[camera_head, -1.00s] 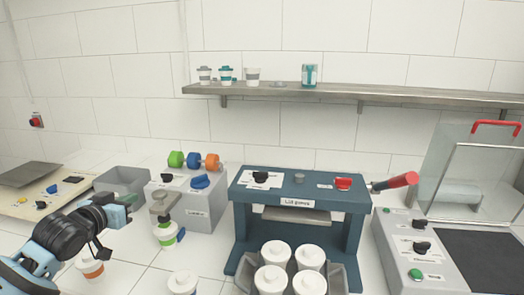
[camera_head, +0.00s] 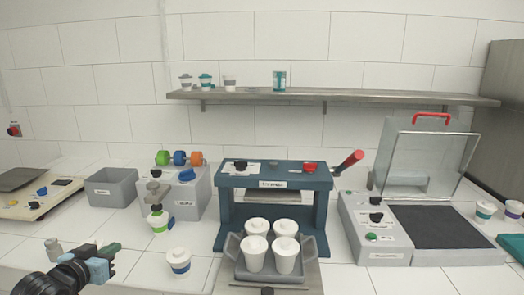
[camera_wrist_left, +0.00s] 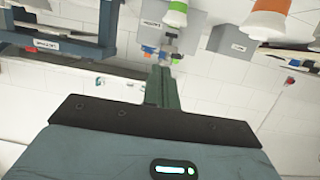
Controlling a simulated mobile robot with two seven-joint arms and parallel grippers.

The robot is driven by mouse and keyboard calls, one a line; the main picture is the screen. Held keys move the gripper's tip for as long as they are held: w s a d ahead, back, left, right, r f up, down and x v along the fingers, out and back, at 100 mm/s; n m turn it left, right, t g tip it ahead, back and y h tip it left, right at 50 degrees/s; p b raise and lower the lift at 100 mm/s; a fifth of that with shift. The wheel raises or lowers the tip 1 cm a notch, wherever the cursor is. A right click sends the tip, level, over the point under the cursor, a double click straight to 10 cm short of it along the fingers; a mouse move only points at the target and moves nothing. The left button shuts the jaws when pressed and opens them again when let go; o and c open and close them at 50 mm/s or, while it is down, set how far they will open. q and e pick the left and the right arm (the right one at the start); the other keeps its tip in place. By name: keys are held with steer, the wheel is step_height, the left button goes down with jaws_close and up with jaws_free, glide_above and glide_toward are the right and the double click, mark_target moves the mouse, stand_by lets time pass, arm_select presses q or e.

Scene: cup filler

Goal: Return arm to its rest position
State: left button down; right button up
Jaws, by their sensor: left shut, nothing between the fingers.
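My left gripper (camera_head: 112,248) is low at the left front in the head view, shut and empty. The arm's dark wrist is at the bottom left of the head view. A white cup with a blue band (camera_head: 179,262) stands to the right of the gripper, apart from it. A cup with a green band (camera_head: 158,224) stands under the labelling machine's front. My right gripper is not in view.
A grey bin (camera_head: 112,188) and a scale are at left. A glass-covered machine (camera_head: 375,235) is at right. A shelf (camera_head: 350,97) hangs behind.

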arm_select(q)
steer(key=s+d+f+g, duration=0.2)
steer(key=s+d+f, duration=0.4)
steer(key=s+f, duration=0.6)
steer(key=s+d+f+g, duration=0.2)
steer(key=s+d+f, duration=0.55)
steer(key=f, duration=0.75)
steer(key=s+d+f, duration=0.1)
steer(key=s+f, duration=0.1)
steer(key=s, duration=0.5)
steer(key=s+d+f+m+g, duration=0.1)
steer(key=s+d+f, duration=0.1)
steer(key=s, duration=0.6)
steer(key=shift+s+d+f, duration=0.15)
steer(key=shift+f, duration=0.25)
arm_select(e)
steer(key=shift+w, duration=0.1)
